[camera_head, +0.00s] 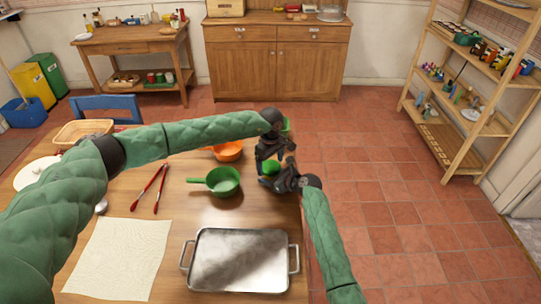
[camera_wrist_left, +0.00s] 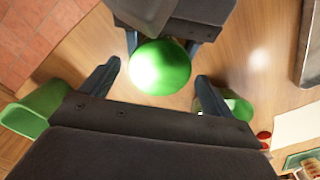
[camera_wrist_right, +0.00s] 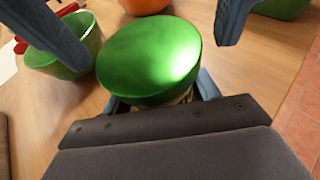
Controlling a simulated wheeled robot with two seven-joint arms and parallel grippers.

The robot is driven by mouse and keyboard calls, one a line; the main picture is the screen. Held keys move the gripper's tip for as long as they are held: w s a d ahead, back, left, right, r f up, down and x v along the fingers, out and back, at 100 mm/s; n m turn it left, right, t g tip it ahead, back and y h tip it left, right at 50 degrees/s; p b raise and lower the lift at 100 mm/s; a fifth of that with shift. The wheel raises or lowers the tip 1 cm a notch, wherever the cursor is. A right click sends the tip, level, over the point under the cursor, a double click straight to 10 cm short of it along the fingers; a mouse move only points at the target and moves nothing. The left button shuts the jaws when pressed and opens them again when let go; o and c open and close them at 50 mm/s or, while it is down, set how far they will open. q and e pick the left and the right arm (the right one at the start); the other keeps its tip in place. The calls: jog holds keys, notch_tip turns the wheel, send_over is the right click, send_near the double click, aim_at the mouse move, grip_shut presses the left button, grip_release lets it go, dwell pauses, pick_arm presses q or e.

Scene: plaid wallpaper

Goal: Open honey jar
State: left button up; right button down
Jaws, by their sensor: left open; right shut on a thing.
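The honey jar's round green lid (camera_head: 270,167) shows near the right edge of the wooden table, between my two grippers. The lid fills the middle of the right wrist view (camera_wrist_right: 150,62) and also shows in the left wrist view (camera_wrist_left: 160,66). My right gripper (camera_head: 270,180) is shut on the jar body just beneath the lid; its fingers and the lid hide most of the body. My left gripper (camera_head: 268,156) is open above the lid. Its two fingers stand apart on either side of the lid, with visible gaps.
A green pot (camera_head: 222,182), an orange bowl (camera_head: 228,152), red tongs (camera_head: 148,188), a metal tray (camera_head: 240,262), a pale cloth (camera_head: 118,260) and a basket (camera_head: 83,131) lie on the table. Another green vessel (camera_wrist_left: 35,110) is beside the left gripper.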

pick_arm(q)
jog(key=shift+f, duration=0.45)
jog(key=c, duration=1)
jog(key=n, duration=0.6)
jog(key=shift+n, duration=0.4)
jog(key=shift+c, duration=0.2)
jog(key=o, duration=1.1)
